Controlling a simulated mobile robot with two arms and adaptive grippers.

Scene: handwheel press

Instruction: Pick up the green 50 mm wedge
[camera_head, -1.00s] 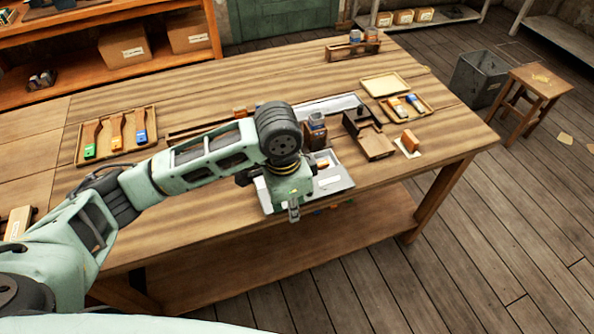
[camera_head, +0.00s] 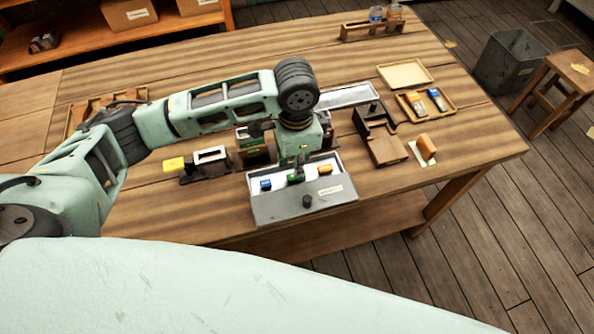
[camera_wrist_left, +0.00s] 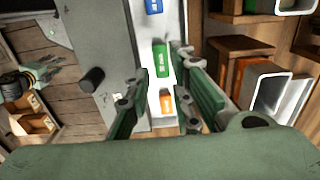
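The green wedge (camera_head: 294,178) lies in a shallow grey box with a pale interior (camera_head: 304,206), between a blue wedge (camera_head: 265,185) and an orange wedge (camera_head: 325,169). My left gripper (camera_head: 299,170) points down just above the green wedge and partly hides it. In the left wrist view, the green wedge (camera_wrist_left: 160,62) shows near the fingertips of my open left gripper (camera_wrist_left: 164,72), with a blue wedge (camera_wrist_left: 153,6) and an orange wedge (camera_wrist_left: 166,101) in line with it. Nothing is held. My right gripper is not in view.
The grey box has a dark knob (camera_head: 307,201). Left of it stand a block with a white frame (camera_head: 210,155) and a yellow piece (camera_head: 174,164). To the right are a wooden fixture (camera_head: 383,145) and a tray of wedges (camera_head: 425,103).

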